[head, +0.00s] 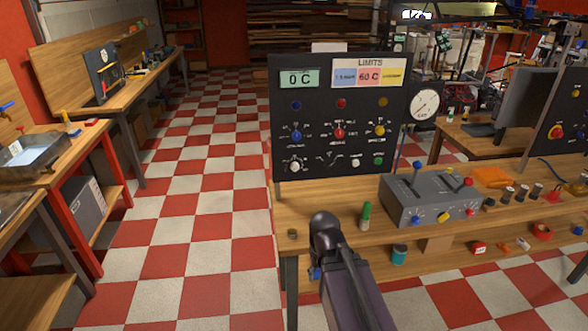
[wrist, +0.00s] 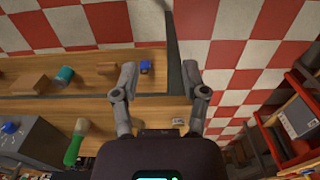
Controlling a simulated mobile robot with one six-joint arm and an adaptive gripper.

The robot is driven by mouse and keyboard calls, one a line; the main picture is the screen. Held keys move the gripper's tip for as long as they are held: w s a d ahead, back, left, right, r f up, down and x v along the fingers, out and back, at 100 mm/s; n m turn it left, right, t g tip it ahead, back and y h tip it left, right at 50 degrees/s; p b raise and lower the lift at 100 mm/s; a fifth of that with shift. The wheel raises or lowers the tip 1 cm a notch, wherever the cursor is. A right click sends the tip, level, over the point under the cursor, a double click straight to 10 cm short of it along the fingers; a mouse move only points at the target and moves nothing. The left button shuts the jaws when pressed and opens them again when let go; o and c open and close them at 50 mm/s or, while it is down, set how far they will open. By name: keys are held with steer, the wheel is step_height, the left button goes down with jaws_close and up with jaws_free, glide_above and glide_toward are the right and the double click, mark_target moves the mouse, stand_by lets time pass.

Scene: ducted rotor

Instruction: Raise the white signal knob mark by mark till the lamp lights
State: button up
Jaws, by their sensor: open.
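The white knob (head: 295,165) sits at the lower left of the upright black panel (head: 320,135), with a dial scale around it. Its exact setting is too small to read. A blue lamp (head: 295,104), a red lamp (head: 341,103) and a yellow lamp (head: 382,101) sit higher on the panel; all look dark, and I cannot tell which belongs to the knob. My gripper (wrist: 159,72) is open and empty in the wrist view, over the bench's edge. In the head view my arm stands in front of the panel, below and apart from the knob; its fingers are hidden there.
Blue, red and yellow knobs sit above the white one. A display (head: 299,78) reads 0 C. Checkered floor (head: 200,210) is clear to the left.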

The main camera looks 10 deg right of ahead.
steer(key=shift+o, duration=0.4)
steer(key=shift+d, duration=0.15)
steer(key=shift+o, duration=1.3)
steer(key=m+t+b, duration=0.1)
steer(key=t+b, duration=1.1)
steer(key=t, duration=0.6)
glide_toward(296, 168)
steer(key=shift+s+r, duration=0.1)
steer(key=shift+s, duration=1.9)
steer(key=shift+w+a, duration=0.1)
steer(key=shift+a, duration=0.1)
steer(key=w, duration=1.3)
steer(key=shift+w+d, duration=0.1)
steer(key=shift+w, duration=0.2)
